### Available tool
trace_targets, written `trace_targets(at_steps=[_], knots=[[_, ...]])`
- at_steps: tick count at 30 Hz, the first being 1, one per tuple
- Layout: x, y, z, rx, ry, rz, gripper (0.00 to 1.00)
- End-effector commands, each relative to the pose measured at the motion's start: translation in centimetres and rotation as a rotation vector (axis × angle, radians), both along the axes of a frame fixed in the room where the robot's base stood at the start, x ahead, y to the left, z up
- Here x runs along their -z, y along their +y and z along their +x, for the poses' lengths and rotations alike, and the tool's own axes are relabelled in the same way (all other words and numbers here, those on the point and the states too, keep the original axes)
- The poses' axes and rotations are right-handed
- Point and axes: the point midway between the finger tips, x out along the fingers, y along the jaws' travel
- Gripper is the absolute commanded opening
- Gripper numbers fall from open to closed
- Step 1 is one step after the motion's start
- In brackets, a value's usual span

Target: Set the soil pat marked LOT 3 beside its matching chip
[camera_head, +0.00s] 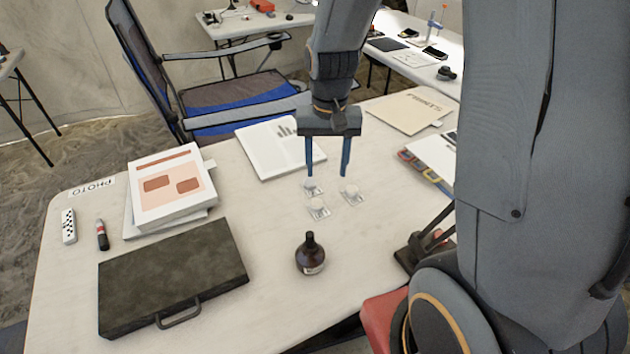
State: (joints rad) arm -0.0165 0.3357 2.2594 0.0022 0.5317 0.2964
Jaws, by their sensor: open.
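Three small pale items lie close together on the white table: one at the back left (313,187), one at the right (351,194) and one at the front (318,207). Each looks like a whitish lump on a small square tag or bag. Their marks are too small to read, so I cannot tell which is LOT 3 or which is a chip. My gripper (327,172) points down just above and behind them, its two blue fingers apart with nothing between them. Its left fingertip is very near the back left item; I cannot tell whether it touches.
A brown bottle (310,254) stands in front of the items. A dark case (173,277) and a binder (172,188) lie left. A folder (408,111) is at back right. The table (260,215) is bare between case and items.

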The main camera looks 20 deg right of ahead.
Motion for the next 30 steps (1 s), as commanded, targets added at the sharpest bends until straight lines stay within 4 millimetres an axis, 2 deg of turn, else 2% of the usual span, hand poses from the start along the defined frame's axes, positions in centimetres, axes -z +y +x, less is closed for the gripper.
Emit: trace_targets(at_steps=[3,6,12,18,30], knots=[[1.0,0.3,3.6,0.102,0.010,0.000,0.50],[2.2,0.5,6.1,0.181,0.012,0.001,0.50],[4.1,0.8,9.1,0.283,0.016,0.000,0.50],[5.3,0.8,9.7,0.309,0.017,0.000,0.50],[8.7,1.2,9.3,0.307,0.020,0.000,0.50]])
